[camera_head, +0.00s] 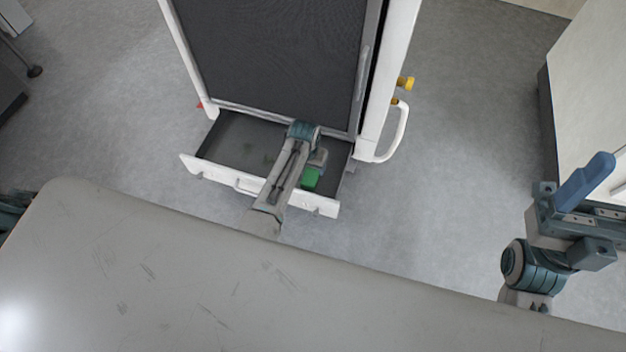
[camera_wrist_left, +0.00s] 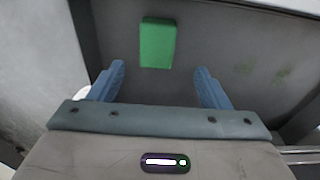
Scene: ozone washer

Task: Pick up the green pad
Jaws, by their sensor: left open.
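The green pad (camera_head: 310,179) lies in the right part of an open drawer (camera_head: 224,180). In the left wrist view the pad (camera_wrist_left: 157,42) is a small green block on the grey drawer floor. My left gripper (camera_wrist_left: 159,74) is open and empty, its two blue fingers apart. The pad shows just beyond the fingertips, between their lines, and the fingers do not hold it. In the head view my left arm reaches over the drawer and hides part of it. My right gripper (camera_head: 585,183) is at the right, away from the drawer; its finger gap is not clear.
The drawer's white front (camera_head: 213,176) and walls surround the pad. A white cabinet with a dark panel (camera_head: 275,50) stands right behind it. A grey surface (camera_head: 190,270) fills the foreground. Open floor (camera_head: 460,140) lies right of the cabinet.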

